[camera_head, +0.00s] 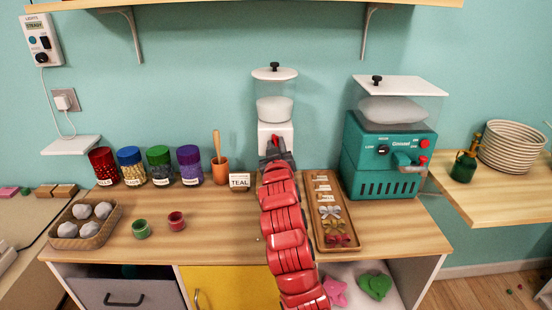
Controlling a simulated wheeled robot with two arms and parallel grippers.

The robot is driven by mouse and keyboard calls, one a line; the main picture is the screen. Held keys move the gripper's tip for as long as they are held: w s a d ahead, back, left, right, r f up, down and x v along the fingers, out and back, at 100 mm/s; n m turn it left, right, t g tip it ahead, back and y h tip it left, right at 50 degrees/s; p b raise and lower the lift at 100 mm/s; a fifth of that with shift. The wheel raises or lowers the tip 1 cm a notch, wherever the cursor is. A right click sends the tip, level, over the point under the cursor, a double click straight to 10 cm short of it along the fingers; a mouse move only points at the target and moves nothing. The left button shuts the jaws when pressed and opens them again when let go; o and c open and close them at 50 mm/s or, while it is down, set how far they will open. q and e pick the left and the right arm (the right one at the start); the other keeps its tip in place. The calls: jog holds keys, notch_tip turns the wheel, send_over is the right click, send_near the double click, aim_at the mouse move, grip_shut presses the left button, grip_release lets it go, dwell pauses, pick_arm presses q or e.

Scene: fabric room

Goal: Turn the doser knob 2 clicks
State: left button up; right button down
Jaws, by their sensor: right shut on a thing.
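The doser (276,107) stands at the back of the wooden counter, a white body with a clear hopper of white material and a white lid. My right arm, red and segmented, reaches up from the bottom of the camera_head view to the front of the doser. My right gripper (273,147) is at the doser's lower front, shut where the knob would be. The knob itself is hidden by the gripper, so its angle cannot be seen. My left gripper is not in view.
A teal machine (386,158) stands right of the doser, beside a wooden tray (316,225) of bows and labels. Left are a TEAL card (240,181), an orange cup (220,171) and several lidded jars (160,167). A basket (110,222) holds pale balls. A shelf (230,4) hangs above.

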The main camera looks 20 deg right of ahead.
jog(key=shift+f+m+b, duration=0.15)
jog(key=shift+m+b, duration=1.55)
jog(key=shift+m, duration=0.2)
jog(key=c, duration=0.9)
grip_release()
jog(key=shift+c, duration=0.2)
